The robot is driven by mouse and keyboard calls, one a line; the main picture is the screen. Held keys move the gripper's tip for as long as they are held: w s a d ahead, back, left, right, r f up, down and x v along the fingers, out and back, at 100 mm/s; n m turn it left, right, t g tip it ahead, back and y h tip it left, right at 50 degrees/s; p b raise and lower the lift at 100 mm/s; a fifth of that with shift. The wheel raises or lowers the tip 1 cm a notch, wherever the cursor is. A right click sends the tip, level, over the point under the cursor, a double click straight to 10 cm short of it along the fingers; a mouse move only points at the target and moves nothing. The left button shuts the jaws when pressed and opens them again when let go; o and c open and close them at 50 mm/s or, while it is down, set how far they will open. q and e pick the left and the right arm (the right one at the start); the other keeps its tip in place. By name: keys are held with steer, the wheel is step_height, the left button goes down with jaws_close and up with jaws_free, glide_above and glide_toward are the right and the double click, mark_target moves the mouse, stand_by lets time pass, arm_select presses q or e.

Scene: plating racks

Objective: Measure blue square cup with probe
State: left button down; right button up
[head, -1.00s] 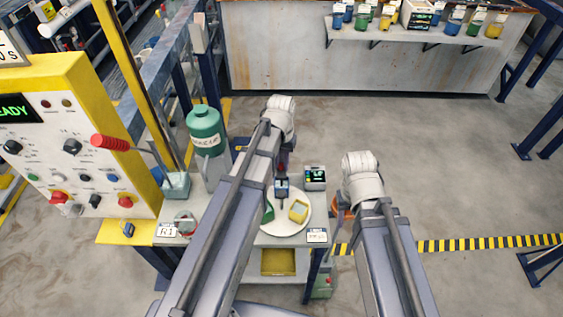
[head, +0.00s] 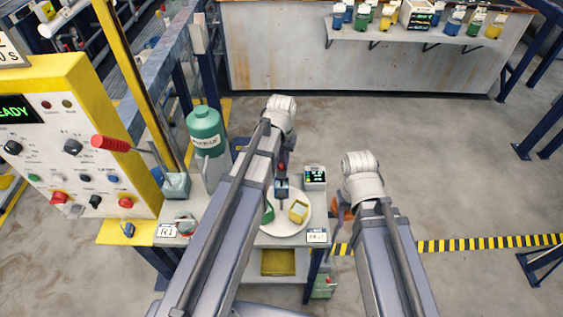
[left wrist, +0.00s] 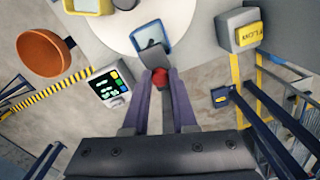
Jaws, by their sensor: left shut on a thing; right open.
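The blue square cup (head: 281,193) stands on a round white plate (head: 262,234); it also shows in the left wrist view (left wrist: 151,38). My left gripper (left wrist: 161,84) is shut on the probe, which has a red part (left wrist: 160,78) and a grey part (left wrist: 153,60). The grey part is over the near side of the cup; I cannot tell whether it touches or is inside. A small meter with a lit screen (head: 315,177) stands beside the plate. My right gripper (head: 342,233) is open and mostly hidden by its arm.
A yellow square cup (head: 298,211) and a green cup (head: 268,213) share the plate. An orange bowl (left wrist: 43,52) is beside the table. A green bottle (head: 205,130) and a control panel (head: 70,150) stand at left.

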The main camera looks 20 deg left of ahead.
arm_select(q)
step_height(320, 180, up, 6)
steer(key=p, duration=0.5)
steer(key=shift+f, duration=0.15)
steer(key=c, duration=0.7)
jaws_free()
steer(key=shift+p, duration=0.3)
step_height(320, 180, up, 8)
steer(key=p, duration=0.7)
steer(key=shift+f, duration=0.15)
